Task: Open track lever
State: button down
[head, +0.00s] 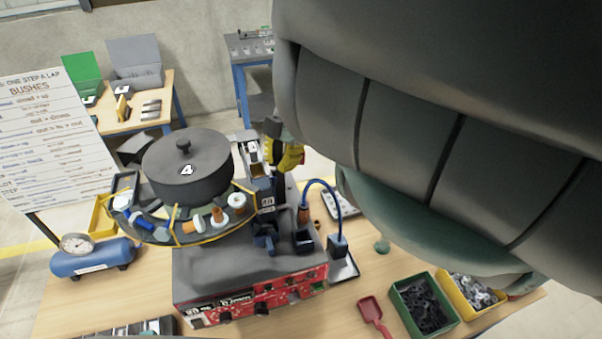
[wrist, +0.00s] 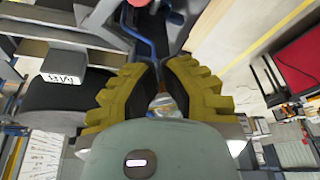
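The bowl feeder (head: 185,172) is a dark lidded bowl marked 4 on a grey machine with a red front panel. Its track (head: 258,172) stands at the bowl's right side. My gripper (head: 288,155) shows as yellow fingers just right of the track's upper part, partly hidden by my arm. In the wrist view my gripper's two ridged yellow fingers (wrist: 160,66) come close together at the tips, near a dark part with a blue edge. A red rounded part (wrist: 176,16) lies beyond them. I cannot make out the lever clearly or tell whether the fingers hold anything.
A green bin (head: 398,296) and a yellow bin (head: 447,281) of parts stand at the table's front right, beside a red scoop (head: 371,311). A blue air tank with a gauge (head: 92,258) is at left. A blue cable (head: 334,195) arches right of the track.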

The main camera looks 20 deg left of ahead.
jog(key=a+b+v, duration=0.1)
jog(key=b+v, duration=0.2)
jog(key=v, duration=0.6)
jog(key=shift+w+d, duration=0.35)
